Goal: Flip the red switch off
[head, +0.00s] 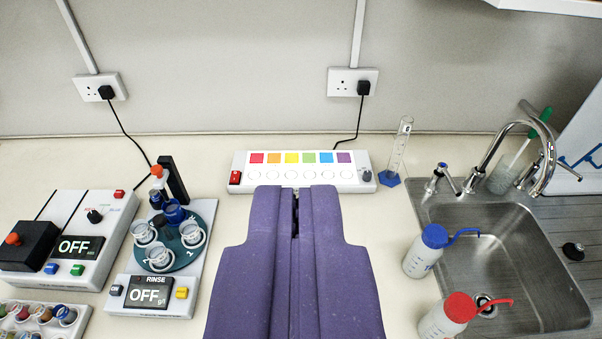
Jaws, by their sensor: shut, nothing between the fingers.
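A small red switch (235,177) sits at the left end of a long white panel (240,160) at the back of the bench. Its on or off position is too small to tell. The panel also bears a row of coloured squares, a row of circles and a grey knob at its right end. My gripper (295,191) is purple, shut and empty. It points toward the panel, and its tips overlap the panel's front edge in the picture, to the right of the red switch. Whether the tips touch the panel cannot be told.
A device (58,280) with an OFF display and a red button (119,194) stands left. Beside it is a rinse unit (187,258) with cups, also reading OFF. Right are a glass cylinder (399,150), two wash bottles and a sink (510,262).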

